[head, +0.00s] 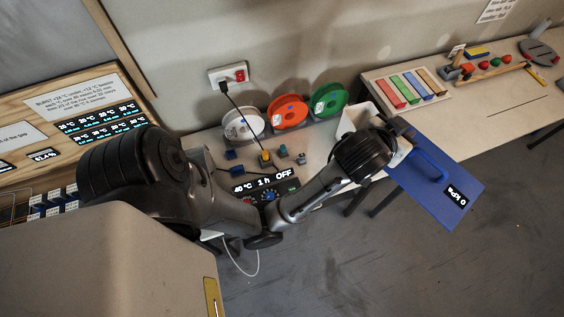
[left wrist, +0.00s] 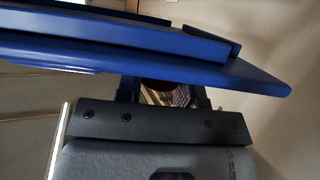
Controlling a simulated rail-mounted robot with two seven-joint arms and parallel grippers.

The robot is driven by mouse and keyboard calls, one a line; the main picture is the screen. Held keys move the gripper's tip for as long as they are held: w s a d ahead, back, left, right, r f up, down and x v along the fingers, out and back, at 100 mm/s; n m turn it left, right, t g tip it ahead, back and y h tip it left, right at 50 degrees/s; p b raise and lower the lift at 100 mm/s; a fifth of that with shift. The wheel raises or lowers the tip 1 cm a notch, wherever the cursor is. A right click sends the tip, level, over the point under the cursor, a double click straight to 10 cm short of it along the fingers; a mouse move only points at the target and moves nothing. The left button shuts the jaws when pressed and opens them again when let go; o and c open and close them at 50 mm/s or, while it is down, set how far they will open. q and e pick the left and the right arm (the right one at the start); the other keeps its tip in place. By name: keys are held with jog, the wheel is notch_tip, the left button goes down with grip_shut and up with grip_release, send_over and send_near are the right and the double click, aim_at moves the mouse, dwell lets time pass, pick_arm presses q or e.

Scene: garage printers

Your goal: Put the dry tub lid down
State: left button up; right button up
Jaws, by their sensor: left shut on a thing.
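The dry tub lid (head: 432,184) is a flat blue panel with a small display reading "0 kPa". In the head view it is held out at the right, tilted, over the grey floor past the front edge of the bench. My left gripper (head: 408,143) is shut on the lid near its back edge. In the left wrist view the blue lid (left wrist: 150,45) spans the top, just beyond the dark gripper (left wrist: 163,93). A pale tub (head: 350,121) is partly hidden behind my left wrist. My right gripper is not in view.
White, orange (head: 288,112) and green (head: 330,100) spools stand along the wall. A dryer panel (head: 265,188) reads "40 °C 1 h OFF". A tray of coloured strips (head: 406,90) lies behind the lid. Bench space (head: 480,105) to the right is mostly clear.

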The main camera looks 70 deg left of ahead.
pick_arm(q)
jog(key=s+a+f+n+g+y+b, duration=0.35)
jog(key=a+f+n+b, duration=0.2)
jog(key=f+b, duration=0.35)
jog(key=s+a+f+n+g+y+b, duration=0.2)
jog(key=s+a+f+n+g+b, duration=0.25)
jog(key=f+b, duration=0.45)
jog(key=s+a+f+n+g+y+b, duration=0.1)
jog(key=a+f+n+g+y+b, duration=0.3)
jog(key=a+f+b, duration=0.5)
jog(key=shift+g+h, duration=0.6)
jog(key=shift+h, duration=0.05)
jog(key=f+b, duration=0.1)
jog(key=f, duration=0.7)
jog(key=d+f+b, duration=0.1)
jog(key=f+b, duration=0.1)
jog(key=f, duration=0.6)
jog(key=f+b, duration=0.1)
jog(key=f, duration=0.7)
jog(key=shift+s+d+f, duration=0.1)
jog(key=shift+d+f, duration=0.1)
jog(key=shift+f+b, duration=0.85)
jog(key=shift+f, duration=1.5)
grip_shut()
jog(key=o, duration=0.7)
grip_release()
jog(key=shift+d, duration=0.1)
